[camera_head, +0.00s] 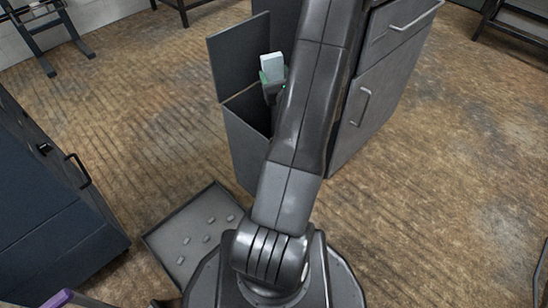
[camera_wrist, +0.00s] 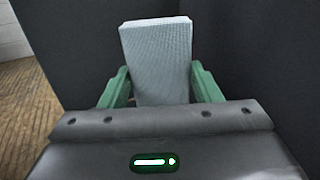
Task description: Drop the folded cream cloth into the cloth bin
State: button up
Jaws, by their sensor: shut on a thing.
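The folded cloth (camera_head: 272,66) looks pale bluish white rather than cream. It stands upright between the two green fingers of my gripper (camera_head: 271,80), which is shut on it. In the wrist view, the cloth (camera_wrist: 157,60) shows a woven face, with a finger of my gripper (camera_wrist: 160,84) on each side. A dark grey bin (camera_head: 246,150) stands open with its lid (camera_head: 238,55) raised. My gripper and the cloth appear over the bin's opening at its far side; their exact height is unclear. My arm hides part of the bin, and its inside is mostly dark.
A grey cabinet (camera_head: 385,85) with handles stands close to the right of the bin. A dark blue cabinet (camera_head: 50,200) is at the left. A shallow tray (camera_head: 160,235) with several small pieces lies on the floor near my base.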

notch_tip(320, 180, down, 6)
jog(key=b, duration=0.3)
jog(key=shift+f+b, duration=0.15)
jog(key=shift+b, duration=0.15)
jog(key=o, duration=1)
jog(key=shift+c, duration=0.2)
jog(key=p+v, duration=0.1)
jog(key=v, duration=1.3)
jog(key=shift+p, duration=0.4)
jog(key=shift+w, duration=0.2)
